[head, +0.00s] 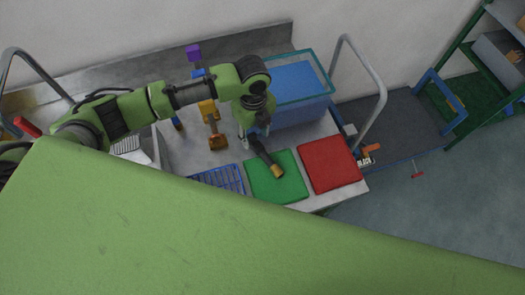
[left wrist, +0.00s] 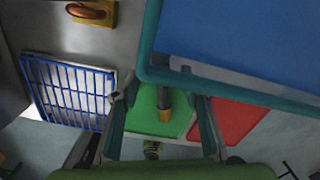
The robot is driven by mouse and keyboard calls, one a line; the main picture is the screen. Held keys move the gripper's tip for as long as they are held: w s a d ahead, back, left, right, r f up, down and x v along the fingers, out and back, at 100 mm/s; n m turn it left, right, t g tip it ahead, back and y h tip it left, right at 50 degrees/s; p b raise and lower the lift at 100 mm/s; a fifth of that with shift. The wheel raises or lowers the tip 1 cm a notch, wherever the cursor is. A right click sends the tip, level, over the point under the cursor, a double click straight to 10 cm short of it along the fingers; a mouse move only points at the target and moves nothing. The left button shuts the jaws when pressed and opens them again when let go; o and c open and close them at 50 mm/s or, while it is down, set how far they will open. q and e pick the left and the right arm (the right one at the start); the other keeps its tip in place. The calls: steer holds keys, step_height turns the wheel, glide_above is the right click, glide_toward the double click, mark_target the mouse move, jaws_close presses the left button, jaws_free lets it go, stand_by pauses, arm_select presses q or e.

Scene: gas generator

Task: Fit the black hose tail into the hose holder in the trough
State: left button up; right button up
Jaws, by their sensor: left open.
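The black hose tail (head: 263,154), with a brass-coloured end, slants across the green board (head: 270,186) on the table. My left gripper (head: 257,138) points down at the hose tail's far end, its fingers open. In the left wrist view, the hose tail (left wrist: 164,98) shows between the two spread fingers, with its brass end over the green board. I cannot tell whether the fingers touch it. I cannot clearly make out the hose holder or the trough. My right gripper is not in view.
A blue, teal-rimmed bin (head: 303,93) stands close behind the left gripper. A red board (head: 329,164) lies right of the green one, a blue rack (head: 223,180) left. A yellow fixture (head: 213,126) stands behind the rack. A curved metal rail (head: 372,70) rises at right.

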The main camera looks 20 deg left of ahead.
mark_target(257, 145)
arm_select(q)
steer(key=f, duration=0.1)
steer(key=f+p, duration=0.1)
steer(key=f, duration=0.2)
steer(key=shift+s+d+f+p, duration=0.2)
steer(key=shift+d+p, duration=0.1)
steer(key=shift+p, duration=0.05)
steer(key=shift+f, duration=0.35)
jaws_close()
